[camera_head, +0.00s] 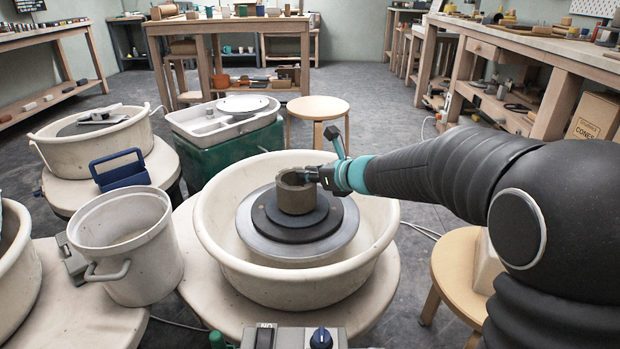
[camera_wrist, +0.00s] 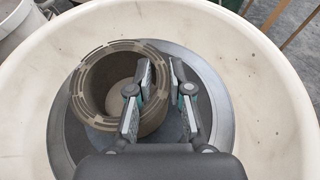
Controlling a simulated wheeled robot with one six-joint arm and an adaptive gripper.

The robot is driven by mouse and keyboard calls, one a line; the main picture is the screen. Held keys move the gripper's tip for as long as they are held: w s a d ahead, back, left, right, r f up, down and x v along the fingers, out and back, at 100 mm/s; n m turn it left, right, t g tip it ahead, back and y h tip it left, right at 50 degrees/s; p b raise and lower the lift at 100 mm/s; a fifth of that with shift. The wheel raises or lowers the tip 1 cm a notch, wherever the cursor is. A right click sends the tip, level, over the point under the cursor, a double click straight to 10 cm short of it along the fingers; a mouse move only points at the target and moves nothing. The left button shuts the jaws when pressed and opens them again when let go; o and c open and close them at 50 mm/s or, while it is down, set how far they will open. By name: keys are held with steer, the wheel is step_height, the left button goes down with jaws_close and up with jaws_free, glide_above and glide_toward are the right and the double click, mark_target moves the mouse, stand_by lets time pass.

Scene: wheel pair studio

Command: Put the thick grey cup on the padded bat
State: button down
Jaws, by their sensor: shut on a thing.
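The thick grey cup (camera_head: 297,194) is upright over the dark round bat (camera_head: 290,225) on the wheel in the large cream basin. In the wrist view the cup (camera_wrist: 97,90) shows its open mouth and empty inside. My gripper (camera_head: 312,176) reaches in from the right at rim height. In the wrist view my gripper (camera_wrist: 158,85) is shut on the cup's right wall, one finger inside and one outside. The cup's base appears to meet the bat, but I cannot tell whether it bears on it. No padding can be made out on the bat.
The cream basin wall (camera_head: 227,255) surrounds the wheel head (camera_head: 258,243). A white bucket (camera_head: 125,245) stands at the left, a grey tray (camera_head: 215,122) behind, and two wooden stools (camera_head: 318,108) stand behind and at the right. The bat is clear around the cup.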

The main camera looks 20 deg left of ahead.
steer(key=shift+f, duration=0.15)
steer(key=shift+f, duration=0.15)
steer(key=c, duration=1.1)
jaws_free()
steer(key=shift+s+d+r, duration=0.1)
steer(key=shift+d+r, duration=0.1)
steer(key=shift+r, duration=0.1)
steer(key=p+v, duration=0.1)
steer(key=v, duration=1)
steer(key=shift+s+d, duration=0.15)
steer(key=shift+d, duration=0.1)
steer(key=shift+s, duration=0.1)
